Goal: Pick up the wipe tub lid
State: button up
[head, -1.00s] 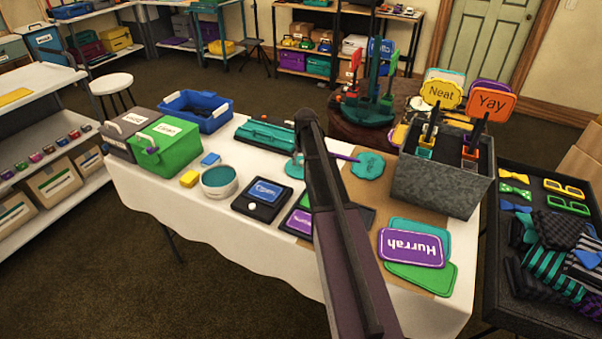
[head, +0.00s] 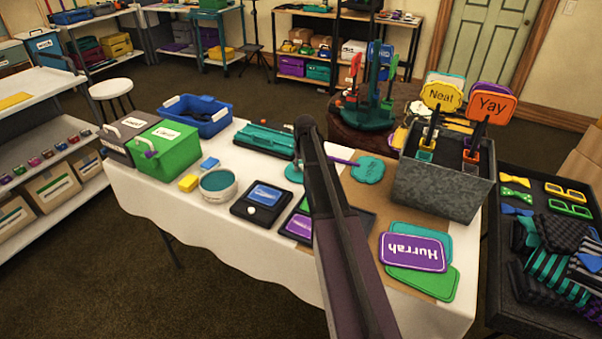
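A round white tub (head: 218,195) with a teal top or inside stands on the white-covered table, left of my arm. I cannot tell whether the teal is a lid on it or what it holds. A small teal round piece (head: 293,173) lies on the table just left of my arm, partly hidden by it. It may be a lid, but I cannot tell for sure. My dark arm crosses the middle of the picture from the bottom. My gripper does not show.
A black device (head: 262,200), a green box (head: 168,150), a blue bin (head: 200,121) and a teal case (head: 265,140) share the table. A grey sign box (head: 445,185) stands right.

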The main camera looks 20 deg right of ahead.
grip_shut()
jog(key=shift+r, duration=0.15)
notch_tip(320, 180, up, 10)
jog(key=p, duration=1)
dwell(0.8)
notch_tip(320, 180, up, 21)
jog(key=p, duration=2.1)
